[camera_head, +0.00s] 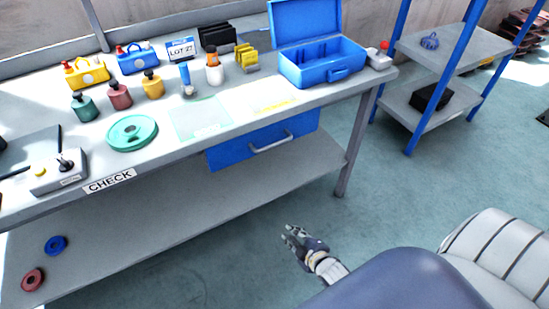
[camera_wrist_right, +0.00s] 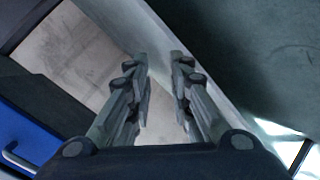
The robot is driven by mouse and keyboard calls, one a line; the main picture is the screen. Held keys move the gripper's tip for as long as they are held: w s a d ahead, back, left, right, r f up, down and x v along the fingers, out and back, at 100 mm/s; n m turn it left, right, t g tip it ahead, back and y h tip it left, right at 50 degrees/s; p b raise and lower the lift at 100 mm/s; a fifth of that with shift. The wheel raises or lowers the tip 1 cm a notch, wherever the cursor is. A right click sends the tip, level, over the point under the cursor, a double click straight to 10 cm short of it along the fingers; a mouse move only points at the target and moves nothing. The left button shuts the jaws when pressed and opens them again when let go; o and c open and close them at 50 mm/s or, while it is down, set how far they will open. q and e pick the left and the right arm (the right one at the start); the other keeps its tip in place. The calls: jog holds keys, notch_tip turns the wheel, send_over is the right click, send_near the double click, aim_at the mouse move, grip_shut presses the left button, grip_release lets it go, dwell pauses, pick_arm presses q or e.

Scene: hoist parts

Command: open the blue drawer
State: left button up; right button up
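The blue drawer (camera_head: 230,153) hangs under the right part of the workbench top and looks shut. Its pale bar handle (camera_head: 271,143) runs across its front. In the right wrist view the drawer front (camera_wrist_right: 25,138) and part of its handle (camera_wrist_right: 18,160) show at the lower left edge. My right gripper (camera_head: 292,234) is open and empty, in front of the bench and lower than the drawer in the picture, apart from the handle. Its two fingers (camera_wrist_right: 158,75) stand apart in the right wrist view with nothing between them. My left gripper is not in view.
The workbench (camera_head: 185,143) carries an open blue case (camera_head: 318,68), a green disc (camera_head: 132,132) and several small parts. Its lower shelf (camera_head: 190,225) and right leg (camera_head: 352,150) are near the drawer. A blue-posted rack (camera_head: 412,135) stands right. Floor (camera_head: 410,190) between is clear.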

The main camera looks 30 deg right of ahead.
jog(key=w+d+r+n+t+b, duration=0.2)
jog(key=w+r+n+t+b, duration=0.3)
jog(key=r, duration=0.6)
jog(key=n+t+b, duration=0.3)
jog(key=b, duration=0.1)
send_near(274, 143)
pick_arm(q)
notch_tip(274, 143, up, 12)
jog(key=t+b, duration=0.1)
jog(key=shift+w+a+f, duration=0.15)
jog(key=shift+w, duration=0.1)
pick_arm(e)
jog(key=w, duration=0.6)
jog(key=w+r, duration=0.1)
jog(key=w, duration=0.3)
jog(key=shift+d, duration=0.1)
jog(key=shift+c, duration=0.4)
grip_shut()
